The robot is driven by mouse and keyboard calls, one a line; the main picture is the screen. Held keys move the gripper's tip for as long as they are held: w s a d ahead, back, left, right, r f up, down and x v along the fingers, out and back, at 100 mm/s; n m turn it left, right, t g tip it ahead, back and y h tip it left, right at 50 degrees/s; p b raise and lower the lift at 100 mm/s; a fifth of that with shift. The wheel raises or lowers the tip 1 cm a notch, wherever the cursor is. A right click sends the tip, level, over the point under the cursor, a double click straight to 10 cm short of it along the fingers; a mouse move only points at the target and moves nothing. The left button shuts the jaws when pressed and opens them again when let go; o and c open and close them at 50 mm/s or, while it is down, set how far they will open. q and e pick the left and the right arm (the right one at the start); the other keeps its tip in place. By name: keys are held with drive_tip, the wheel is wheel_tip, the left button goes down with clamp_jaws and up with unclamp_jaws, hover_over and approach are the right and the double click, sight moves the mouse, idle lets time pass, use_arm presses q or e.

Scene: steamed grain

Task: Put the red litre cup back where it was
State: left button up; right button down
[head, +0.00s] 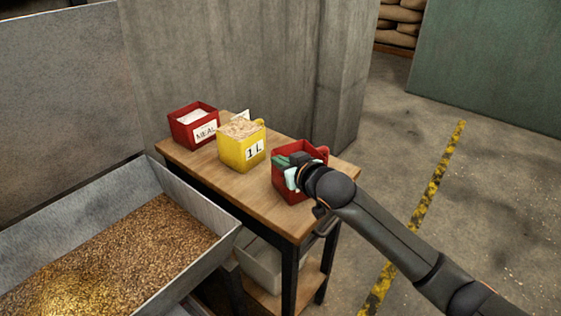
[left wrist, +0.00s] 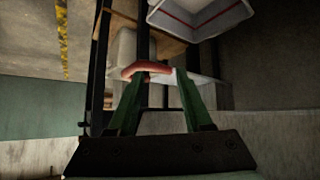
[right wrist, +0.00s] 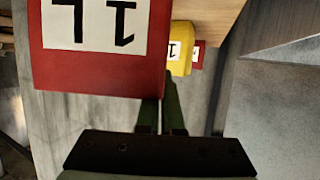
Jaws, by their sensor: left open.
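The red litre cup (head: 290,190) is at the near right end of the wooden table, upright. It fills the upper left of the right wrist view (right wrist: 95,75), where its "1 L" label shows upside down. My right gripper (head: 294,168) is at the cup's upper part, and its fingers (right wrist: 160,110) are close together, shut on the cup at its rim or handle. The cup hides the fingertips. I cannot tell whether its base touches the table. My left gripper (left wrist: 155,85) is open, outside the head view. A reddish curved thing (left wrist: 147,70) shows between or beyond its fingers.
A yellow 1 L cup (head: 240,152) heaped with pale grain and a red MEAL box (head: 192,128) stand farther back on the wooden table (head: 222,186). A metal trough (head: 222,245) of grain lies left. A pale bin (head: 262,268) sits underneath. A concrete wall (head: 230,60) stands behind.

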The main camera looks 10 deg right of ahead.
drive_tip(key=c, duration=1.5)
unclamp_jaws()
drive_tip(key=shift+f, duration=0.15)
drive_tip(key=shift+c, duration=0.2)
drive_tip(key=o, duration=0.5)
drive_tip(key=shift+c, duration=0.2)
drive_tip(key=shift+r, duration=0.25)
drive_tip(key=v, duration=1.2)
drive_tip(key=shift+p, duration=0.35)
